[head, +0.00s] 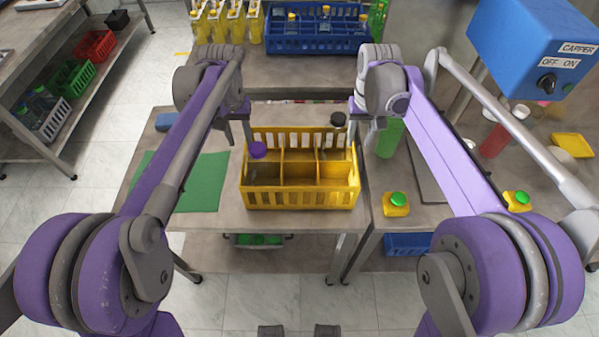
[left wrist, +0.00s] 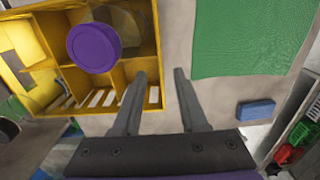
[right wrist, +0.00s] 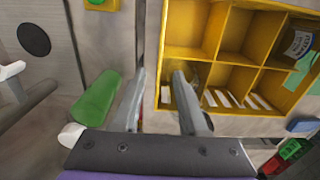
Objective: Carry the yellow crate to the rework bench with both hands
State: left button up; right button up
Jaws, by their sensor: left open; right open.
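The yellow crate (head: 300,198) stands on a bench in the middle of the head view, split into compartments. A purple-capped bottle (head: 258,150) stands in its left part; the purple cap (left wrist: 93,46) is large in the left wrist view. My left gripper (head: 237,132) is open at the crate's left side, its fingers on either side of the side wall (left wrist: 155,97) in the left wrist view. My right gripper (head: 366,130) is open at the right side, its fingers likewise either side of the wall in the right wrist view (right wrist: 158,74). Contact cannot be told.
A green mat (head: 205,182) lies left of the crate. A blue crate (head: 310,42) with bottles stands on the rear table. A blue capper machine (head: 530,45) is at far right.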

aim_at(244, 154)
pick_arm(q)
notch_tip(244, 154, down, 6)
jog(key=shift+r, duration=0.1)
pick_arm(e)
notch_tip(244, 154, down, 6)
jog(key=shift+r, duration=0.1)
pick_arm(q)
grip_shut()
pick_arm(e)
grip_shut()
dwell(1.0)
